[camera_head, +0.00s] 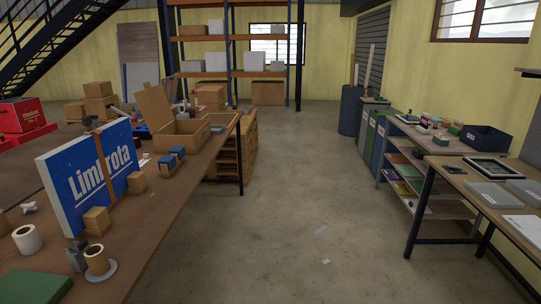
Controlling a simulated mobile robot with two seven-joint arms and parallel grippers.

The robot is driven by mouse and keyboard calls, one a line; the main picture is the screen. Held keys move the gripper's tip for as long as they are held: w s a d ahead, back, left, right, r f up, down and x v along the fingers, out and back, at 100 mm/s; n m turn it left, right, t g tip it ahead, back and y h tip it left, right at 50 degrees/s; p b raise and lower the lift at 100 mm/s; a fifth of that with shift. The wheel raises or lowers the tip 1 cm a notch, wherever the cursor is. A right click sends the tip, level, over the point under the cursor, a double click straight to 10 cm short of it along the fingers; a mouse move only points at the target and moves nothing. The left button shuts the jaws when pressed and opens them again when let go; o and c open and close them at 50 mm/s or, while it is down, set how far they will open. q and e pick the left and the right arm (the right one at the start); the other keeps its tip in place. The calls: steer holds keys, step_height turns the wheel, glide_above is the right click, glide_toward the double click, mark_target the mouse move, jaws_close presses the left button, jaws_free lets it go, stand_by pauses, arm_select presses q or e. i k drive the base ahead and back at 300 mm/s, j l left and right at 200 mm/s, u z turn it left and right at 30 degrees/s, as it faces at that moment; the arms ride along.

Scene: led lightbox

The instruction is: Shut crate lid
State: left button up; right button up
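A light brown crate (193,138) stands toward the far end of the long left bench. Its lid (155,107) is raised and leans up and back at the left side of the crate. The crate looks open at the top; its contents are too small to make out. Neither of my grippers is in view. The crate is well ahead of me and to the left.
The left bench (150,231) also holds a blue Limbrota sign (72,179), small boxes (97,220) and tape rolls (27,239). The grey floor (297,190) between the benches is mostly clear. A right table (463,181) and shelf unit (400,158) line the right side.

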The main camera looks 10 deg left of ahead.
mark_target(170, 87)
steer(key=i+u, duration=0.2)
steer(key=i, duration=1.2)
steer(key=i+l, duration=0.1)
steer(key=i, duration=5.55)
steer(key=i+u, duration=0.85)
steer(key=i+l+u, duration=0.25)
steer(key=u, duration=0.15)
steer(key=i+l+u, duration=0.1)
steer(key=i+u, duration=0.15)
steer(key=u, duration=0.15)
steer(key=i+l+u, duration=0.15)
steer(key=u, duration=0.3)
steer(key=i+l+u, duration=0.4)
steer(key=k+j+u, duration=0.1)
steer(key=u, duration=0.4)
